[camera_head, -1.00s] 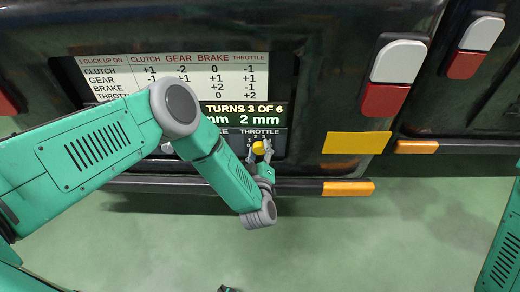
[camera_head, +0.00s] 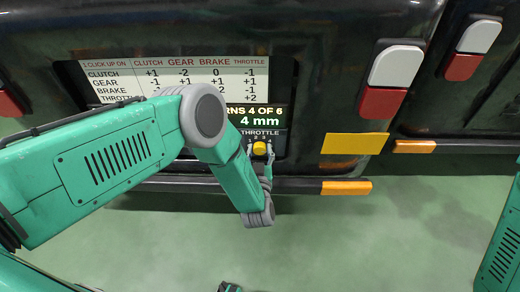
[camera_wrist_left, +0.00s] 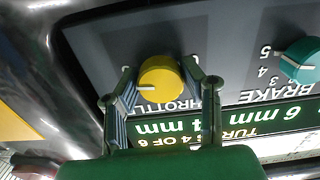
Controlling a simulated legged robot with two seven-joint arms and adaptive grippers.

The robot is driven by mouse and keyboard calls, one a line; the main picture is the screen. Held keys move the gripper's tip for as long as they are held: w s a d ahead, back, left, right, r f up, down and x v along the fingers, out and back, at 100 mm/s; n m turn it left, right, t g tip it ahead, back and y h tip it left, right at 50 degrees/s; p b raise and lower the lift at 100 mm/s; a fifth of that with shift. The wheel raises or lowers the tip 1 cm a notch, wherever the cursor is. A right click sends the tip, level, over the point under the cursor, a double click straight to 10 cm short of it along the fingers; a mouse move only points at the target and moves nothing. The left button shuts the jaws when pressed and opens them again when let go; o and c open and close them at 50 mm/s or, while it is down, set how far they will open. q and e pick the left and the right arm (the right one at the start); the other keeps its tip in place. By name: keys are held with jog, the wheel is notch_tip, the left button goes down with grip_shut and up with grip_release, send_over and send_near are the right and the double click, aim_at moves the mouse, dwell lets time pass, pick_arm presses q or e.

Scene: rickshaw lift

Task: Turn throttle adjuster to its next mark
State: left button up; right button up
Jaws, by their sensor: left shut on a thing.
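The throttle adjuster is a yellow round knob (camera_head: 260,148) on a dark panel, under the THROTTLE label. It also shows in the left wrist view (camera_wrist_left: 161,82), with a white pointer line towards the left of that upside-down picture. My left gripper (camera_head: 261,153) has one finger on each side of the knob and is shut on it, also in the left wrist view (camera_wrist_left: 159,88). The lit display (camera_head: 258,116) reads turns 4 of 6, with 4 mm at its throttle end. My right gripper is not clearly in view.
A printed click table (camera_head: 170,72) sits above the display, partly hidden by my left arm. A teal brake knob (camera_wrist_left: 301,62) stands beside the yellow one. A dark bumper bar with an orange end (camera_head: 346,187) runs below the panel. The green floor in front is clear.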

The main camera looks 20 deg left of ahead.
pick_arm(q)
jog(key=shift+s+d+f+m, duration=0.2)
jog(key=shift+s+f+m, duration=0.1)
jog(key=shift+s+f, duration=0.1)
jog(key=o, duration=1.1)
jog(key=shift+c, duration=0.2)
jog(key=shift+o, duration=0.4)
jog(key=shift+w+r, duration=0.15)
jog(key=shift+r, duration=0.1)
jog(key=v, duration=1.2)
